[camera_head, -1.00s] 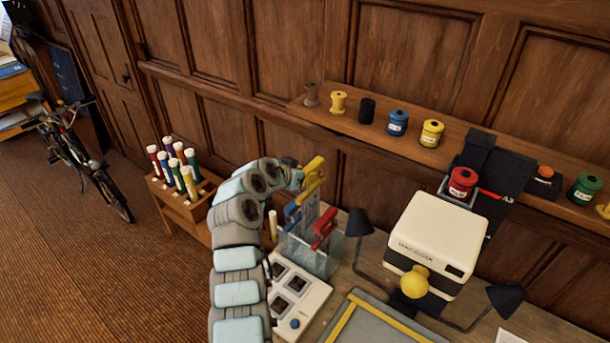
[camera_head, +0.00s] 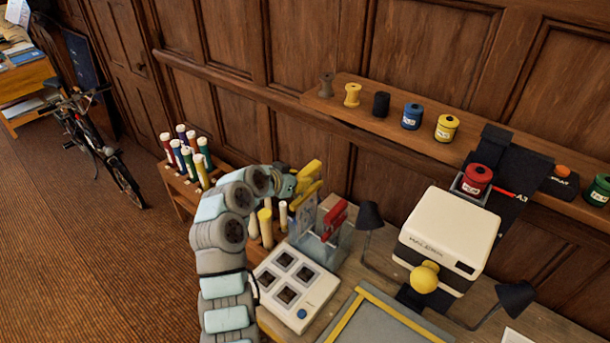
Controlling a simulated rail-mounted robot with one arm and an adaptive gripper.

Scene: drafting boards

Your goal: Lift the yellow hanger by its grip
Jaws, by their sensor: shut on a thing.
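My gripper (camera_head: 288,184) is shut on the yellow hanger (camera_head: 309,172) at its upper yellow part, seen from behind my arm. The fingertips are partly hidden. A pale blue-grey sheet (camera_head: 304,214) shows directly below the yellow part, apparently hanging from it. It overlaps the left side of the clear tank (camera_head: 331,245) in the picture; I cannot tell whether its lower end is inside. A red hanger (camera_head: 333,217) sits on the tank, to the right of the yellow one.
A white panel with square windows (camera_head: 298,290) lies in front of the tank. Yellow and cream rolls (camera_head: 265,225) stand left of it. A white enlarger-like box (camera_head: 446,237) and dark lamp (camera_head: 369,216) stand right. A shelf of spools (camera_head: 412,116) runs behind.

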